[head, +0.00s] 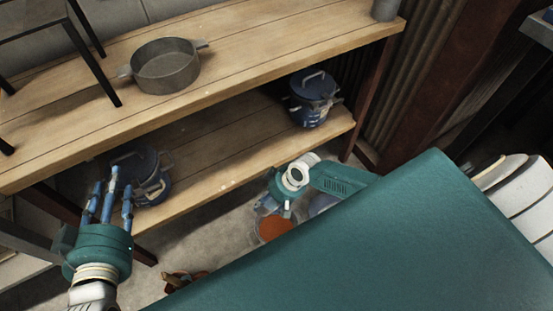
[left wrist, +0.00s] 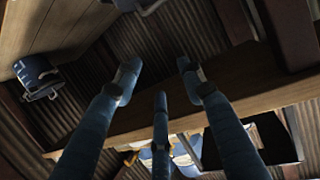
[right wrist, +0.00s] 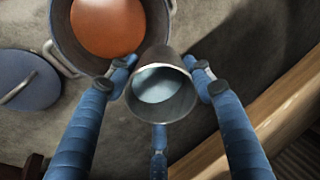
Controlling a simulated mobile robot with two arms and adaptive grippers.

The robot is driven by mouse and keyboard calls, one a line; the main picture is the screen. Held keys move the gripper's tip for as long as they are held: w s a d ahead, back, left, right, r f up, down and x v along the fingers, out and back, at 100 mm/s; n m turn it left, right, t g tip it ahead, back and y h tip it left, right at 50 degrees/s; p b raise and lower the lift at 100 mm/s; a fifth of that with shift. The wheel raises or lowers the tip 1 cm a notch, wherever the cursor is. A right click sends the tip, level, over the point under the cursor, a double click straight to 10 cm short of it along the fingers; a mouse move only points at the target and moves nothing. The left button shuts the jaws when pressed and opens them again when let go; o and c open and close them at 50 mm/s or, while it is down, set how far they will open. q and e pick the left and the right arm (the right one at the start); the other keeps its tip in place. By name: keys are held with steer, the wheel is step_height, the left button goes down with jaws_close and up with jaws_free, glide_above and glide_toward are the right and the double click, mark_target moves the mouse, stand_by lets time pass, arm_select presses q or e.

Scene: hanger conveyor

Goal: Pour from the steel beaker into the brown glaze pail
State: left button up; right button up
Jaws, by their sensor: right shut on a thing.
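The steel beaker (right wrist: 160,108) is held between the fingers of my right gripper (right wrist: 162,82). A pale bluish liquid shows inside it. The brown glaze pail (right wrist: 152,42) stands on the floor just beyond the beaker in the right wrist view, with orange-brown glaze inside; no stream between them is visible. In the head view the pail's glaze (head: 275,228) shows below my right gripper (head: 272,203), and the beaker is mostly hidden there. I cannot tell its exact tilt. My left gripper (head: 107,187) is open and empty, in front of the shelf at the left.
A blue lidded pot (right wrist: 28,82) stands beside the pail. The wooden shelf unit (head: 225,165) carries a grey pan (head: 166,66) on top and blue lidded pots (head: 313,98) below. A small reddish item (head: 183,281) lies on the floor. My green body covers the lower right.

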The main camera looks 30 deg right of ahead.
arm_select(q)
steer(key=shift+f, duration=0.1)
steer(key=shift+s+a+f+g, duration=0.15)
steer(key=shift+s+f+g, duration=0.15)
steer(key=shift+f, duration=0.3)
steer(key=shift+s+a+f+g, duration=0.1)
steer(key=shift+s+f+g, duration=0.1)
steer(key=shift+s+f, duration=0.25)
arm_select(e)
steer(key=shift+t, duration=0.5)
arm_select(q)
steer(key=shift+w+f, duration=0.1)
arm_select(e)
steer(key=shift+s+f+t, duration=0.1)
steer(key=shift+f+t, duration=0.05)
steer(key=shift+t, duration=0.45)
arm_select(q)
steer(key=shift+w+r, duration=0.25)
steer(key=shift+r, duration=0.15)
steer(key=shift+w+r, duration=0.1)
steer(key=shift+r, duration=0.1)
steer(key=shift+w+d+r+t, duration=0.15)
steer(key=shift+r+t, duration=0.15)
steer(key=shift+r, duration=0.1)
steer(key=shift+w+d+r+t, duration=0.1)
steer(key=shift+w+r+t, duration=0.05)
steer(key=shift+r+t, duration=0.2)
arm_select(e)
steer(key=shift+n+t, duration=0.3)
steer(key=shift+t, duration=0.3)
